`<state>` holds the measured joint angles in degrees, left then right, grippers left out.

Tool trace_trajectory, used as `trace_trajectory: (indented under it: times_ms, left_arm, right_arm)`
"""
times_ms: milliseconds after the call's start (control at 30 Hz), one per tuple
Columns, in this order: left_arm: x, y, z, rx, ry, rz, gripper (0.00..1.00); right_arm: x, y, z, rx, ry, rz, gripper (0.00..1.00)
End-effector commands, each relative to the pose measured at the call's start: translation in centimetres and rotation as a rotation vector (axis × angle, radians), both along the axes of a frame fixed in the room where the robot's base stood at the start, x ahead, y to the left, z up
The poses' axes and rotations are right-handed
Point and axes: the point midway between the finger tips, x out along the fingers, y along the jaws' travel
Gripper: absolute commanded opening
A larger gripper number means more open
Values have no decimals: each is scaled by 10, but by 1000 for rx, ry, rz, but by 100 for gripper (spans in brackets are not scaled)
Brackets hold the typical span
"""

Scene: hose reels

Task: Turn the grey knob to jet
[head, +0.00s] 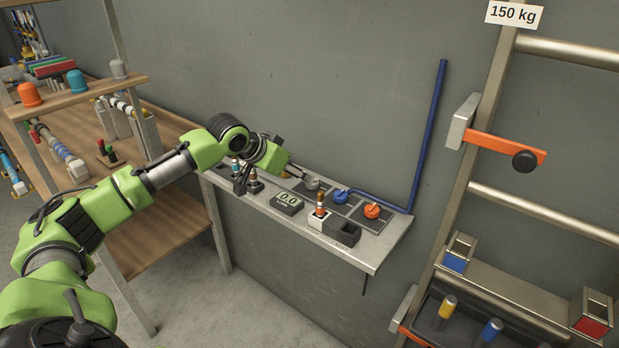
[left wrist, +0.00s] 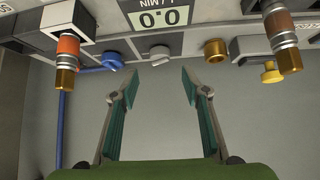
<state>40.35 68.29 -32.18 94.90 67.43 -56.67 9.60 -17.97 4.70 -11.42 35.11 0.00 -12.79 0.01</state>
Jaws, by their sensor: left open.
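The grey knob (head: 312,183) sits on a dark plate on the wall shelf, left of the blue knob (head: 341,196) and the orange knob (head: 372,210). My left gripper (head: 297,174) reaches in from the left, with its fingers close to the grey knob. In the left wrist view my left gripper (left wrist: 159,74) is open and empty. The grey knob (left wrist: 159,54) shows between and just beyond its fingertips, apart from them. The blue knob (left wrist: 112,61) is to its left there. The knob's setting marks are too small to read. My right gripper is out of view.
On the shelf (head: 385,248) stand a display reading 0.0 (head: 288,200), a fitting in a white holder (head: 319,212) and a dark open box (head: 347,233). A blue pipe (head: 431,135) rises at right. A metal rack (head: 470,170) stands further right.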

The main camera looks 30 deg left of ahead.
Motion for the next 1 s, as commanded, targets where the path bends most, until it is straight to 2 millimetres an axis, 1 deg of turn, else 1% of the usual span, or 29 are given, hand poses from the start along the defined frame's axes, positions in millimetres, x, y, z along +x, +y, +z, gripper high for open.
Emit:
trace_trajectory:
  times_ms: [33, 100, 300, 400, 500, 767, 800, 867, 900, 933, 967, 1000]
  left_arm:
    - [9, -2, -7, -4, 1, 1, 42]
    - [19, -4, -17, -3, 0, 0, 42]
    - [41, -6, -40, -1, 0, 1, 42]
    - [47, -7, -46, 1, 0, 1, 42]
    - [50, -7, -50, 1, 0, 0, 42]
    - [51, -7, -52, 2, 0, 1, 42]
    - [51, -7, -52, 2, 0, 1, 40]
    - [51, -7, -52, 2, 0, 1, 24]
    - [51, -7, -52, 2, 0, 1, 14]
    - [51, -7, -52, 2, 0, 1, 6]
    - [51, -7, -52, 2, 0, 1, 4]
    - [51, -7, -52, 2, 0, 1, 4]
  right_arm:
    - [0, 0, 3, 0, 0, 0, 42]
    - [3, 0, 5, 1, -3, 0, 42]
    - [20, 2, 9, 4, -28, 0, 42]
    - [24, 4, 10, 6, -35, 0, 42]
    - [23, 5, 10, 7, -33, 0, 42]
    - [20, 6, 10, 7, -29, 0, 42]
    - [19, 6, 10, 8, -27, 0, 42]
    - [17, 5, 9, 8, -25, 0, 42]
    - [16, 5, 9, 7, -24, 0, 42]
    - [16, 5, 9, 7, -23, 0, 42]
    - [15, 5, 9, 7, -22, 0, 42]
    - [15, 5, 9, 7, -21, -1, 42]
